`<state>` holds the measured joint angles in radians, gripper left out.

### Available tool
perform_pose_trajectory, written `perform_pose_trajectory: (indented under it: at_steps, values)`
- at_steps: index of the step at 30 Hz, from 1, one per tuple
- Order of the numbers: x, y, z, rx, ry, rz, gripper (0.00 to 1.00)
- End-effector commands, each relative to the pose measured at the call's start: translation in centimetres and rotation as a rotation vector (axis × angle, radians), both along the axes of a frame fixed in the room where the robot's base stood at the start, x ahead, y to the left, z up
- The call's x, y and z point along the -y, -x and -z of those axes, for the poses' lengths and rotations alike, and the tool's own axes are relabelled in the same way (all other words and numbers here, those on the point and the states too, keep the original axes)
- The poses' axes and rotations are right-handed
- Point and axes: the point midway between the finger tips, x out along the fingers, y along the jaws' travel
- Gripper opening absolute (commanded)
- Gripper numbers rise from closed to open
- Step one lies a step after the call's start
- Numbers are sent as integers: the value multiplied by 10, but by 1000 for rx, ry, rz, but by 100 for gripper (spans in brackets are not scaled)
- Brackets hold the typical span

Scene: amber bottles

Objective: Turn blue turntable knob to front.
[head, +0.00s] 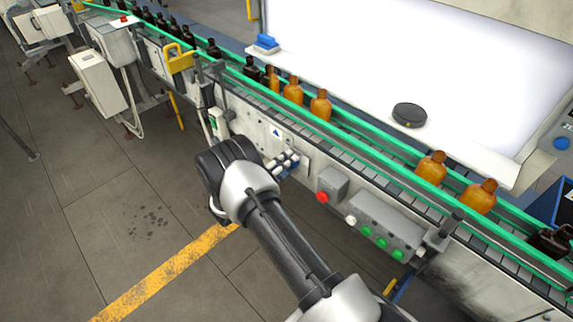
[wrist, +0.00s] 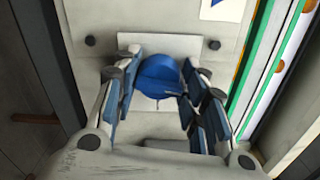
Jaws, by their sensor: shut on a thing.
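The blue turntable knob (wrist: 158,76) shows in the wrist view, on a pale plate on the machine's front panel. A dark pointed part lies at the knob's lower right. In the head view my gripper (head: 288,163) reaches the conveyor's front panel, and I cannot make out the knob there. The knob's exact pointing direction is hard to tell.
The conveyor with green rails (head: 353,138) carries amber bottles (head: 321,105) just behind my gripper. A control box (head: 377,226) with green and white buttons and a red button (head: 322,197) stick out to the right.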

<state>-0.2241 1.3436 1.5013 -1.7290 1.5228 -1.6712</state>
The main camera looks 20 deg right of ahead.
Motion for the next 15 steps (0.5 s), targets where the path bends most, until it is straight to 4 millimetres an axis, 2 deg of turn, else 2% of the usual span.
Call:
perform_pose_trajectory:
  at_steps: [6,15]
  values:
    - [0,0,1,-113,45,1,15]
    - [0,0,1,-186,75,1,15]
